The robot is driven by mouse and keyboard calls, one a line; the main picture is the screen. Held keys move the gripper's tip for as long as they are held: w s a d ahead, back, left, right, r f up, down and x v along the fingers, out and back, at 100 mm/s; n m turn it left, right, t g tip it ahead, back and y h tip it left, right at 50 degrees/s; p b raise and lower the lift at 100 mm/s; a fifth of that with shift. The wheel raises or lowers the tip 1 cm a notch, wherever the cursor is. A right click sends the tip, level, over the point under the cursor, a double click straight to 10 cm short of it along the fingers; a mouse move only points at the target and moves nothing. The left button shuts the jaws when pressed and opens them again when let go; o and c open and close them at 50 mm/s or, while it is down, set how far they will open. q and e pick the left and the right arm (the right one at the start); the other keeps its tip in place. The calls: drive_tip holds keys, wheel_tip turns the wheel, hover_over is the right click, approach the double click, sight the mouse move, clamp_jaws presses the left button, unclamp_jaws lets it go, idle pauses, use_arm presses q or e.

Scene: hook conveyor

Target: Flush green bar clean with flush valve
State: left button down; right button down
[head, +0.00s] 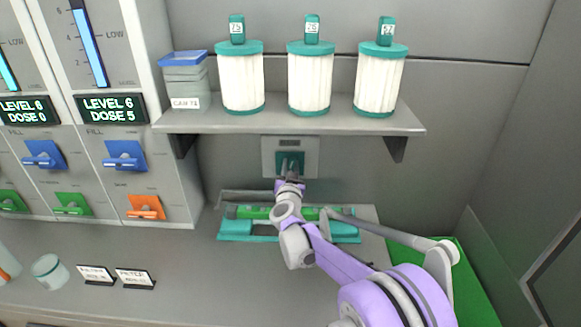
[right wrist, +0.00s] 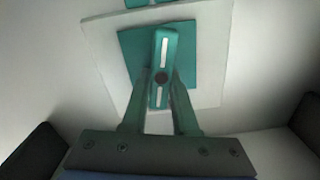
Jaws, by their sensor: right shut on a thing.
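The green bar (head: 250,212) lies lengthwise in a teal cradle (head: 345,233) on the counter below the shelf; my right arm hides its middle. The flush valve (head: 290,157) is a teal square with a handle on a grey wall plate above the bar. My right gripper (head: 289,175) reaches up to the valve. In the right wrist view, my right gripper (right wrist: 160,100) has its fingers closed on both sides of the lower end of the teal valve handle (right wrist: 164,50), which has a white stripe and stands nearly upright, slightly tilted. My left gripper is out of view.
A shelf (head: 300,121) above carries three white filter cartridges (head: 310,82) and a blue-lidded container (head: 185,80). Dispenser panels (head: 125,160) with levers stand left. A small jar (head: 49,271) and two label stands (head: 115,277) sit on the counter. A green surface (head: 470,285) is at right.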

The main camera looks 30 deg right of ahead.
drive_tip(key=m, duration=0.3)
drive_tip(key=shift+s+d+f+m+b, duration=0.1)
drive_tip(key=shift+d+m+b, duration=0.05)
drive_tip(key=shift+m+b, duration=0.15)
drive_tip(key=m, duration=0.3)
drive_tip(key=shift+s+d+f+m, duration=0.1)
drive_tip(key=shift+d+f+m, duration=0.05)
drive_tip(key=shift+m, duration=0.15)
drive_tip(key=m, duration=0.3)
drive_tip(key=shift+d+f+m, duration=0.1)
drive_tip(key=shift+f+m, duration=0.05)
drive_tip(key=shift+m, duration=0.15)
drive_tip(key=shift+f+m, duration=0.15)
drive_tip(key=shift+m, duration=0.8)
drive_tip(key=shift+f+m, duration=0.1)
drive_tip(key=shift+m, duration=0.85)
drive_tip(key=c, duration=0.7)
unclamp_jaws()
